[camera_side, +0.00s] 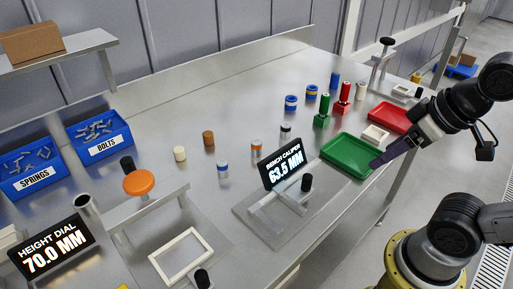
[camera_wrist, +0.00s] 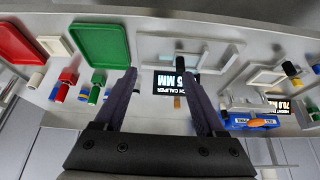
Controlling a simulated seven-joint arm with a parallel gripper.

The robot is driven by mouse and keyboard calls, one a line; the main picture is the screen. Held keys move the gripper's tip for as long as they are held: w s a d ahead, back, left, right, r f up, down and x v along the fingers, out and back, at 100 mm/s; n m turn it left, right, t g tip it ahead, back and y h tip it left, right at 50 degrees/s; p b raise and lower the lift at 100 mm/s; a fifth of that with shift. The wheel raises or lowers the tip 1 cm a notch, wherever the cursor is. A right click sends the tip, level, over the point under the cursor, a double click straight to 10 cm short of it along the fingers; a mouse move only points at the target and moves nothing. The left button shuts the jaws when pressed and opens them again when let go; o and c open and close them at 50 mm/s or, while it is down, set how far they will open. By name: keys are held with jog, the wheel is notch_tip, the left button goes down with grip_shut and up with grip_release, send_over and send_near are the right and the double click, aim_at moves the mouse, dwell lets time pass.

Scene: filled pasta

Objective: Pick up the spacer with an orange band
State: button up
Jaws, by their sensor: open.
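The spacer with an orange band (camera_side: 256,146) is a short grey cylinder standing upright on the metal bench, just left of the bench caliper display. My gripper (camera_side: 378,164) is at the right edge of the green tray in the side view, well to the right of the spacer. In the wrist view my gripper (camera_wrist: 160,78) has its two dark fingers spread wide with nothing held between them. A small orange patch shows between the fingers below the caliper display, but I cannot tell whether it is this spacer.
The bench caliper (camera_side: 283,165) stands between my gripper and the spacer. Nearby are a blue-banded spacer (camera_side: 222,168), a black-banded spacer (camera_side: 285,131) and a brown cylinder (camera_side: 208,138). Green (camera_side: 345,157) and red (camera_side: 390,117) trays lie right.

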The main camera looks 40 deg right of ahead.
jog(key=w+r+m+g, duration=0.2)
jog(key=w+r+m, duration=0.9)
jog(key=w+m, duration=0.3)
jog(key=m+g, duration=0.4)
jog(key=m, duration=0.2)
send_over(256, 142)
notch_tip(256, 142, down, 21)
jog(key=shift+d+r, duration=0.15)
jog(key=shift+f, duration=2.85)
